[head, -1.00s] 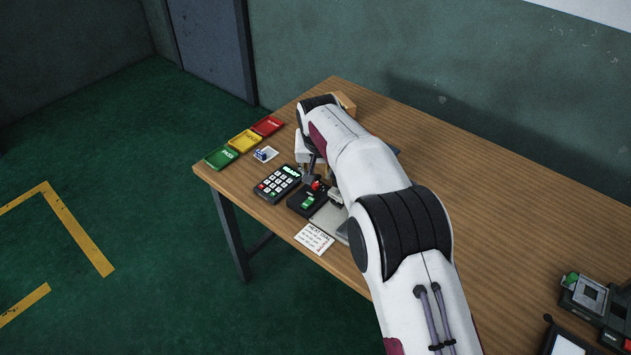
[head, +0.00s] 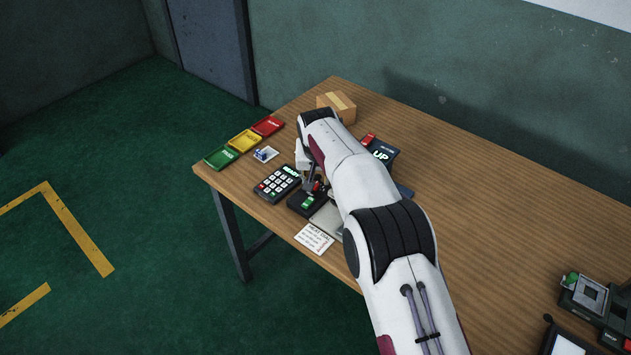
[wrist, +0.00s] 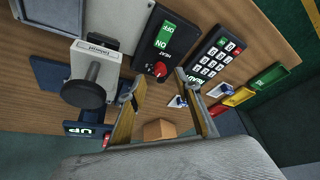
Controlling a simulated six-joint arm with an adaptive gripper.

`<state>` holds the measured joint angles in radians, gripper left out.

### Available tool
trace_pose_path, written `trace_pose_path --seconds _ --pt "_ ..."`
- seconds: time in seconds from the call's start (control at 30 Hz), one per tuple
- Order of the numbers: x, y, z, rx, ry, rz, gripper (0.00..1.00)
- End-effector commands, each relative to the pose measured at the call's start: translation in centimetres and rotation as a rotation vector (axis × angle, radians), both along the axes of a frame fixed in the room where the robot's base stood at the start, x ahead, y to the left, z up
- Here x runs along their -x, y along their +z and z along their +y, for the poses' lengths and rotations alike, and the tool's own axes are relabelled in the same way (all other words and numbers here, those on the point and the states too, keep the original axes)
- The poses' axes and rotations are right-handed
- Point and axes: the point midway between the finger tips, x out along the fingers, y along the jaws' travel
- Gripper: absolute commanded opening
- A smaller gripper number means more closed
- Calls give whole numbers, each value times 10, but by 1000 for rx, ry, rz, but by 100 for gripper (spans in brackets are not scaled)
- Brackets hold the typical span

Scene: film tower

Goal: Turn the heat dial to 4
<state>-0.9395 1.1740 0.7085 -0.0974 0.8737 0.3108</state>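The heat box is black with a lit green ON switch (wrist: 165,37) and the word HEAT. Its red heat dial (wrist: 160,69) sits at the near end in the wrist view, and the setting is too small to read. The heat box (head: 305,205) also shows in the head view, with its dial partly hidden by my gripper. My gripper (wrist: 159,77) is open, its two fingertips apart on either side of the dial; contact cannot be told. A paper card headed HEAT DIAL (head: 314,238) lies at the table's front edge, its small text unreadable.
A keypad (head: 277,184) stands close left of the heat box. A grey device with a black knob (wrist: 88,90) is on the other side. Green, yellow and red trays (head: 244,141), a cardboard box (head: 337,106) and an UP box (head: 382,155) lie around.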

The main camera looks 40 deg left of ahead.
Motion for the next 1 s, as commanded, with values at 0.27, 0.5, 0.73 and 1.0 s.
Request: trace_pose_path --seconds 0.27,0.5,0.73,1.0 --pt "-6 -20 5 1 0 -1 33" --pt "-9 -29 8 -1 0 -1 33" --pt "-10 -33 9 0 0 -1 33" --pt "-10 -32 9 0 0 -1 20"
